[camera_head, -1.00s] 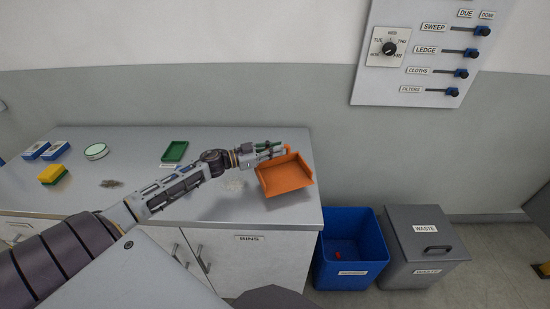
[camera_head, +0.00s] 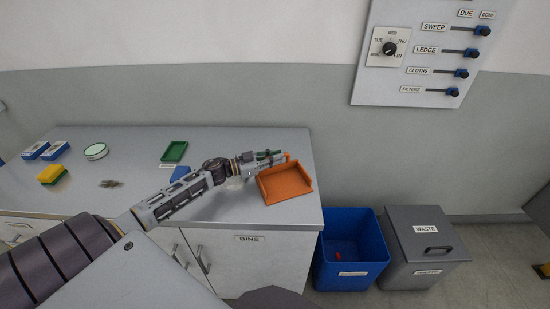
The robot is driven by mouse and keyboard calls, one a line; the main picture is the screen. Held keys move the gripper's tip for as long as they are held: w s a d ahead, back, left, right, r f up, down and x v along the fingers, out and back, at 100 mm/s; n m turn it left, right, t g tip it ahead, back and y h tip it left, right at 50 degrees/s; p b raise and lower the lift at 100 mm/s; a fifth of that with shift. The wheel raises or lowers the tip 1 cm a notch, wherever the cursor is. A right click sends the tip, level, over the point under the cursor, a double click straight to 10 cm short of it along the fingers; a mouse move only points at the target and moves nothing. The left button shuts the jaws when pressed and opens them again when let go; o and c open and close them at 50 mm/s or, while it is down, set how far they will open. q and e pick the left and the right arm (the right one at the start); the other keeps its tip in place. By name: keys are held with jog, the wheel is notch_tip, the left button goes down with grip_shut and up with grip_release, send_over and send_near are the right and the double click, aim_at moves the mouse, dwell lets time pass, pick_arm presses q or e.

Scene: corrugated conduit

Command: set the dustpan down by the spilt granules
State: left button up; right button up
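The orange dustpan (camera_head: 286,182) is at the right end of the grey counter, low over the top or resting on it. I cannot tell for sure which. My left gripper (camera_head: 272,157) is at the dustpan's back edge, by its handle, and looks shut on it. The handle is mostly hidden by the fingers. Pale spilt granules (camera_head: 236,183) lie on the counter left of the dustpan, partly hidden by my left forearm. A darker small pile (camera_head: 111,184) lies further left. My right gripper is not in view.
The counter (camera_head: 240,212) also bears a green tray (camera_head: 175,151), a blue item (camera_head: 180,173), a yellow-and-green sponge (camera_head: 52,174), a round white-lidded dish (camera_head: 96,151) and blue boxes (camera_head: 56,149). A blue bin (camera_head: 350,222) and grey waste bin (camera_head: 428,260) stand right of it.

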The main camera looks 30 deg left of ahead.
pick_arm(q)
jog(key=shift+o, duration=1.4)
jog(key=shift+r, duration=0.1)
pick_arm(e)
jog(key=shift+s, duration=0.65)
pick_arm(q)
jog(key=shift+s+a, duration=0.1)
jog(key=shift+s, duration=0.05)
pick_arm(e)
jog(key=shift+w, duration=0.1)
